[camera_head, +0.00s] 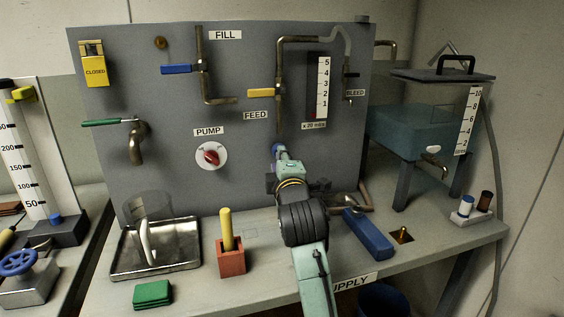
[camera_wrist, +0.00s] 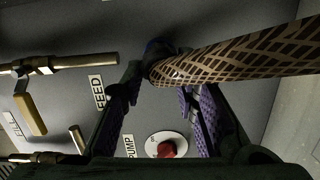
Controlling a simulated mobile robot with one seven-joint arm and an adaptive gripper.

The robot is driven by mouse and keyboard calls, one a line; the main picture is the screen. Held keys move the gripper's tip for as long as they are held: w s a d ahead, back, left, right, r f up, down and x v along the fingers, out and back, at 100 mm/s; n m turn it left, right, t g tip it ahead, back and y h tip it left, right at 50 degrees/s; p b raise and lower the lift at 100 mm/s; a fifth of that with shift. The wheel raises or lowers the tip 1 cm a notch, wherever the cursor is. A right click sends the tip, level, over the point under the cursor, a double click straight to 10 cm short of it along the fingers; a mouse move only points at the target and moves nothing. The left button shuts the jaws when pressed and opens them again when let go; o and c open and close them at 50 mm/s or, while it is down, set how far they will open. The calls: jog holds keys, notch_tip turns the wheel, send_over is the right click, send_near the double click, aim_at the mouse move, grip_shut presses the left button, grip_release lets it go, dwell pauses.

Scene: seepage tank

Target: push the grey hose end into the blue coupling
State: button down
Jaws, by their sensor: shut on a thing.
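My gripper (camera_head: 283,167) is up against the grey panel, below the FEED label. In the wrist view its purple-padded fingers (camera_wrist: 160,92) stand either side of the end of a braided hose (camera_wrist: 235,58), which looks tan and dark here rather than plain grey. The jaws are shut on this hose near its end. The blue coupling (camera_head: 279,148) shows on the panel just beyond my gripper. In the wrist view the coupling (camera_wrist: 158,46) is a dark blue patch right behind the hose end, mostly covered. I cannot tell whether the end is inside it or only touching.
The red PUMP knob (camera_head: 210,156) is left of my gripper, and the yellow FEED lever (camera_head: 261,93) above. On the bench are a metal tray (camera_head: 183,262) with a clear beaker, a red block (camera_head: 231,263) with a yellow peg, and a blue bar (camera_head: 368,236).

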dwell(0.4)
jog(key=c, duration=1.2)
grip_release()
jog(key=shift+s+d, duration=0.15)
jog(key=shift+s, duration=0.8)
jog(key=shift+s+d, duration=0.2)
jog(key=shift+s, duration=0.8)
jog(key=shift+s+d, duration=0.15)
jog(key=shift+s, duration=0.8)
